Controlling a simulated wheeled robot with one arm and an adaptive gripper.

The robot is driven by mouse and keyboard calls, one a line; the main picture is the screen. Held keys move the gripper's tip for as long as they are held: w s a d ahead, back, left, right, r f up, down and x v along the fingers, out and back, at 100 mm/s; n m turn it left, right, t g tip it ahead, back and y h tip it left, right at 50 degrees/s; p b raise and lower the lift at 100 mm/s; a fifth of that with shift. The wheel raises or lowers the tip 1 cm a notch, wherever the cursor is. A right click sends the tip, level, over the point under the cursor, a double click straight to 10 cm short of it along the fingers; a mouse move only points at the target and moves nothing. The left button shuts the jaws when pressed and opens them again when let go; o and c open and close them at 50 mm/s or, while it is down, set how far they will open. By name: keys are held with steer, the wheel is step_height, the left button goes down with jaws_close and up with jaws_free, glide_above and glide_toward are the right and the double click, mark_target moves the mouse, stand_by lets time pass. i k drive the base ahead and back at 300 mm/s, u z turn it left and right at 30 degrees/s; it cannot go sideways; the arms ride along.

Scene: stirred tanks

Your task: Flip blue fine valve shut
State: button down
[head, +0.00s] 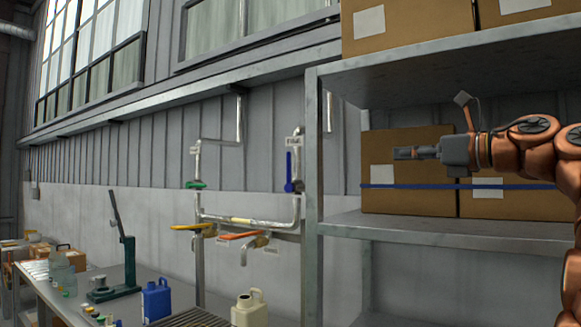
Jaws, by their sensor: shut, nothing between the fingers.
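The blue valve (289,168) has a long handle that stands upright along a vertical pipe, just left of the shelf's front post in the head view. A small white tag, too small to read surely, sits above it. My gripper (402,153) is at the right, pointing left, in front of the cardboard boxes on the shelf. It is shut and empty, well to the right of the blue handle and apart from it. The shelf post shows between them in the picture.
A metal shelf (313,190) holds cardboard boxes (410,140). Green (194,185), yellow (190,227) and orange (240,236) valve handles sit on the pipes. A bench (75,303) at lower left bears a green press (128,262), a blue jug (157,300) and a cream jug (250,309).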

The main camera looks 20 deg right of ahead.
mark_target(289, 169)
steer(key=i, duration=0.9)
